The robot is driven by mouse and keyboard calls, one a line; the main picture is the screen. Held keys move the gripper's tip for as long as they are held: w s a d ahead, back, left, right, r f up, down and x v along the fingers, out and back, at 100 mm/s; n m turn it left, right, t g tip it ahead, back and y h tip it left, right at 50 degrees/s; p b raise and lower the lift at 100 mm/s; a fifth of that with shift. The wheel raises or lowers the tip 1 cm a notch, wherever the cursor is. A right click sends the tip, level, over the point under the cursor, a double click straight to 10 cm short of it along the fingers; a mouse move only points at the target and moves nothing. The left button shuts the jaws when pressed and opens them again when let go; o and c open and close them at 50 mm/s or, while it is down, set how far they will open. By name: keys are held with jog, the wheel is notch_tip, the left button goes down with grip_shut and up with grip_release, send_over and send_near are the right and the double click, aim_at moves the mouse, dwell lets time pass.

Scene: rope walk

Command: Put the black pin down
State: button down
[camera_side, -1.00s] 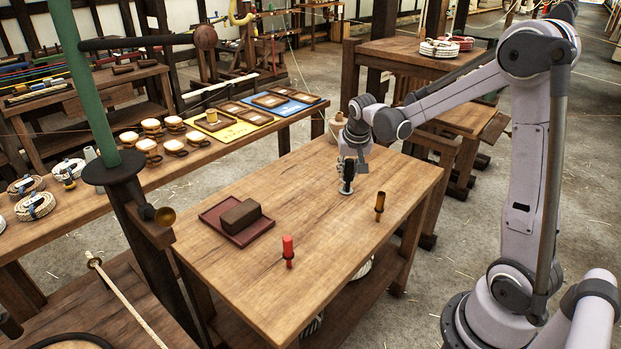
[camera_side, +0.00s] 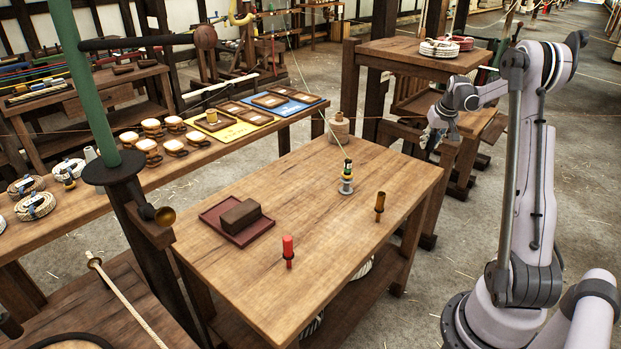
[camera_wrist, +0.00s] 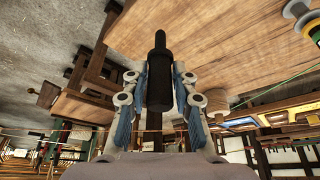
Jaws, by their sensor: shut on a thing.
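My gripper (camera_wrist: 159,78) is shut on the black pin (camera_wrist: 159,58). The pin stands between the two fingers in the wrist view, its narrower end pointing up in the picture. In the side view my gripper (camera_side: 438,136) is raised, out past the far right end of the work table (camera_side: 315,205); the pin is too small there to make out clearly. A banded spool-like piece (camera_side: 346,178) stands upright on the table. It also shows in the wrist view's upper right corner (camera_wrist: 297,12).
A red pin (camera_side: 288,250) and an amber pin (camera_side: 380,206) stand on the table. A dark red tray (camera_side: 213,219) holds a brown block (camera_side: 241,214). Much of the tabletop is bare.

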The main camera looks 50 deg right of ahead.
jog(key=shift+w+a+f, duration=0.4)
jog(key=shift+w+f, duration=1.35)
jog(key=shift+w, duration=0.05)
jog(key=shift+w+a+f, duration=0.4)
jog(key=shift+w+f, duration=1.35)
jog(key=shift+w, duration=0.05)
jog(key=shift+w+a+f, duration=0.4)
jog(key=shift+w+f, duration=1.35)
jog(key=shift+w, duration=0.05)
jog(key=shift+f, duration=0.1)
jog(key=c, duration=1.1)
grip_release()
jog(key=shift+o, duration=0.2)
